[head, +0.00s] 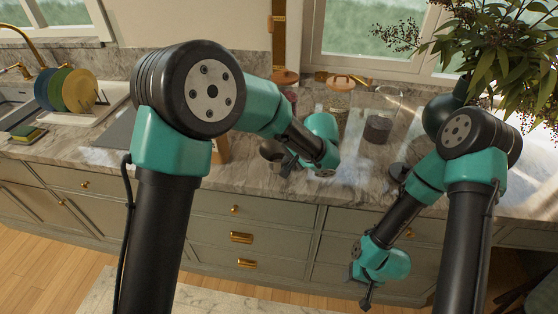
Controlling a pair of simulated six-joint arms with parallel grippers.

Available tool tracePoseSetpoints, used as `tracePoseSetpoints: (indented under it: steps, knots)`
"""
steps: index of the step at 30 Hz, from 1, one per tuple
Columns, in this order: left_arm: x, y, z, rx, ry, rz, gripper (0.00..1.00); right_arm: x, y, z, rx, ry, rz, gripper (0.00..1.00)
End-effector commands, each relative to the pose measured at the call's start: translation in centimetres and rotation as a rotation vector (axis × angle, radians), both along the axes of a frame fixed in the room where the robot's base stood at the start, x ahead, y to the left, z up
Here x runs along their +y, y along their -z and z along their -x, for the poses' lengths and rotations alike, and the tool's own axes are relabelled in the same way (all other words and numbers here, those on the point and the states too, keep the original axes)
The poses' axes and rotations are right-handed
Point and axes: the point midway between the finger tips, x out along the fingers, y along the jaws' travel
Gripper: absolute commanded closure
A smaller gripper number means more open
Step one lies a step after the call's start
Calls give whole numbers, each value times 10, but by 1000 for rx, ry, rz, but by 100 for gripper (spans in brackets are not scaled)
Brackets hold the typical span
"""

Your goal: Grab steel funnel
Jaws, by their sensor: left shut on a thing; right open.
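A dark grey metallic piece, which looks like the steel funnel (271,149), is at the front part of the marble counter, left of my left gripper's wrist. My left gripper (286,163) is shut on it at its lower right side. The fingers and wrist cover part of it, and I cannot tell whether it rests on the counter or is lifted. My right gripper (366,298) is open and empty, pointing down in front of the drawers, below the counter's edge.
Glass jars (338,105) with copper lids and a dark grey canister (377,130) stand behind my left gripper. A dish rack (90,113) with coloured plates stands far left by the sink. A leafy plant (500,60) is at right. The counter's front edge runs below.

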Motion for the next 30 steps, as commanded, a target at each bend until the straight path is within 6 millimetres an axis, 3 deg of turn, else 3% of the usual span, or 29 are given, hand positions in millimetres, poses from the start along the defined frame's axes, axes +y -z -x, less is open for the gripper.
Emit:
tracePoseSetpoints:
  steps: [11,21,30]
  knots:
    - [0,-3,0,1,0,1,100,0,0,0,0,0,0,48]
    - [0,-36,0,-2,-1,2,100,0,0,0,0,0,0,48]
    - [0,-40,49,1,3,-1,100,0,0,0,0,0,0,48]
